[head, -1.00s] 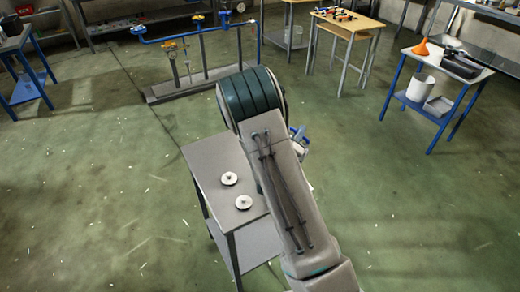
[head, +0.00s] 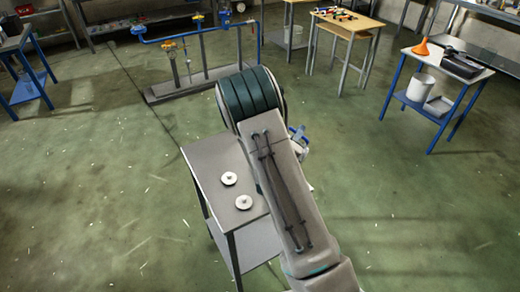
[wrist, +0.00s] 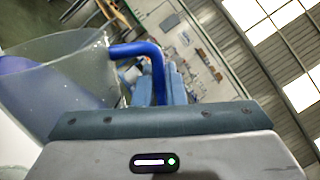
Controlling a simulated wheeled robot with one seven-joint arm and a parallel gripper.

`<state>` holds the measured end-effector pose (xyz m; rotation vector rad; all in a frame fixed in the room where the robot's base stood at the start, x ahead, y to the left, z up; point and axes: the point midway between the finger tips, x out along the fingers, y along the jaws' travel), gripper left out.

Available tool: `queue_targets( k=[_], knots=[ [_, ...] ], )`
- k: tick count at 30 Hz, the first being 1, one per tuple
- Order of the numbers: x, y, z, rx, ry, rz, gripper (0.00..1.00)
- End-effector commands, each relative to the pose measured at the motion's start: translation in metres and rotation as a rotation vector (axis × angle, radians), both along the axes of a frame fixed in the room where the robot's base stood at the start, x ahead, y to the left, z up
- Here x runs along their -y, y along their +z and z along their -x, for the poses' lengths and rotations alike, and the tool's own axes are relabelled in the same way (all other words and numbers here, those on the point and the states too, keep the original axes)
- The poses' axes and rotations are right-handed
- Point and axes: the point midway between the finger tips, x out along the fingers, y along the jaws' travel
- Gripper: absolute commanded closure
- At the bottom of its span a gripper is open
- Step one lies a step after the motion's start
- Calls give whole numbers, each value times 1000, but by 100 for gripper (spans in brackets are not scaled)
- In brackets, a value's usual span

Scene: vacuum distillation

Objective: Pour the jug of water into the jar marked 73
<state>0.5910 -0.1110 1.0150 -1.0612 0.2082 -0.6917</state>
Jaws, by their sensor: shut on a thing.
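A clear jug (wrist: 75,75) with a blue handle (wrist: 135,50) fills the left of the wrist view and looks tilted. My gripper (wrist: 165,88) is shut on the jug at its blue handle. In the head view my arm covers most of the jug and gripper; only a small blue and pale part (head: 299,138) shows to the right of the arm. The jar marked 73 cannot be made out in either view. I cannot tell whether water is flowing.
A grey table (head: 212,165) stands left of my arm, with two white round discs (head: 229,178) on it. Behind is a blue pipe stand (head: 190,36). A blue-legged table (head: 412,62) with an orange funnel (head: 421,47) stands at right. The floor between is open.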

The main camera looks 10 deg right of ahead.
Motion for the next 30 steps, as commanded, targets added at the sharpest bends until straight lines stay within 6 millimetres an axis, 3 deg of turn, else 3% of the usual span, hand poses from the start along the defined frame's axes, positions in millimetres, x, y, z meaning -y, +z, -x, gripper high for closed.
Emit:
queue_targets(
  k=[30],
  knots=[
    [-3, 1, -2, -15, 0, 28, 100]
  ],
)
